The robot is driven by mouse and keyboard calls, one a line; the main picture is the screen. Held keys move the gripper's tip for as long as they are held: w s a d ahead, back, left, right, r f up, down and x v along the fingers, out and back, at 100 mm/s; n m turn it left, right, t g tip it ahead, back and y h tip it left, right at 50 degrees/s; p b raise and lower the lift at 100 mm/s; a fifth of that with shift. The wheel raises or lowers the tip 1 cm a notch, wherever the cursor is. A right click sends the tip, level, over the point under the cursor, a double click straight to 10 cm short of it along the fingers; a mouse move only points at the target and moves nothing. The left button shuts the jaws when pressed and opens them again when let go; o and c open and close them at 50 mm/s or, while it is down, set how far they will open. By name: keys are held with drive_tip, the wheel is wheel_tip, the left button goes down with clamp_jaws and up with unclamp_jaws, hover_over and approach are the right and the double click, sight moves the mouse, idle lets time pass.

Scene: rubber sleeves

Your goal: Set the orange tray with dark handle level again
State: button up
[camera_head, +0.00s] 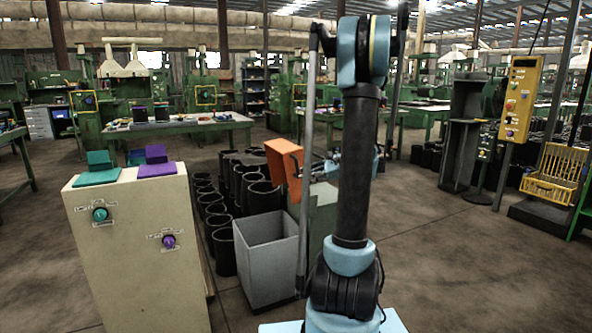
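The orange tray (281,167) shows left of my arm, above a grey-green stand (320,216). It is steeply tilted, with a broad orange face turned up toward the left. Its dark handle is hard to tell apart from the dark parts at its right side. My gripper (306,160) is small and partly hidden behind my arm, close to the tray's right side. I cannot tell whether it touches the handle or whether its fingers are open or shut.
A cream cabinet (139,255) with teal and purple knobs and matching blocks on top stands at the left front. An open grey bin (268,262) stands beside several black cylinders (226,250).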

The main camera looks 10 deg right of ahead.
drive_tip(key=w+d+f+m+t+y, duration=0.2)
drive_tip(key=w+d+m+t+y, duration=0.15)
drive_tip(key=w+d+m, duration=0.6)
drive_tip(key=n, duration=0.4)
approach(297, 176)
drive_tip(key=shift+m+h, duration=0.25)
drive_tip(key=shift+h, duration=0.1)
drive_tip(key=w+a+r, duration=0.1)
drive_tip(key=w+a, duration=0.1)
drive_tip(key=w+a+r, duration=0.2)
drive_tip(key=a, duration=0.1)
drive_tip(key=w+a+r, duration=0.2)
drive_tip(key=a, duration=0.1)
drive_tip(key=shift+r, duration=0.1)
clamp_jaws()
drive_tip(key=shift+a, duration=0.2)
